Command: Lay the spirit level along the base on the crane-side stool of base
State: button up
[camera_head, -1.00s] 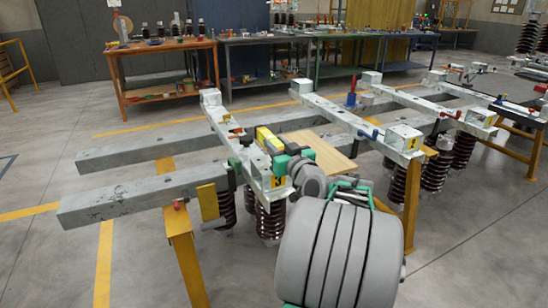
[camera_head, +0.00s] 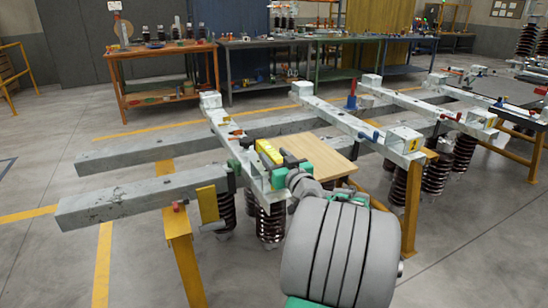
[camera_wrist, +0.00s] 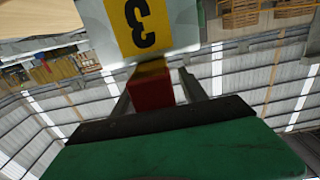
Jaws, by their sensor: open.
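The spirit level looks like the yellow bar (camera_head: 268,151) in the head view, lying roughly lengthwise over the near end of the leftmost steel base (camera_head: 222,125). Its near end is beside my gripper (camera_head: 287,163), and the contact under it is hidden. In the wrist view, a red block with a yellow top (camera_wrist: 150,87), apparently the level's end, sits between the two grey fingers of my gripper (camera_wrist: 158,88). The jaws are open around it. A yellow plate marked 3 (camera_wrist: 138,25) shows just beyond it, upside down.
A wooden board (camera_head: 318,156) lies to the right of the level. Other bases (camera_head: 350,120) with stools run parallel on the right, with brown insulators (camera_head: 270,222) below. Yellow stands (camera_head: 180,250) carry the long beams. Workbenches (camera_head: 160,68) stand behind.

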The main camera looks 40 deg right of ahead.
jog(key=shift+r+p, duration=0.3)
jog(key=shift+p, duration=0.05)
jog(key=v, duration=1.2)
jog(key=shift+a+f, duration=0.1)
jog(key=shift+a, duration=0.05)
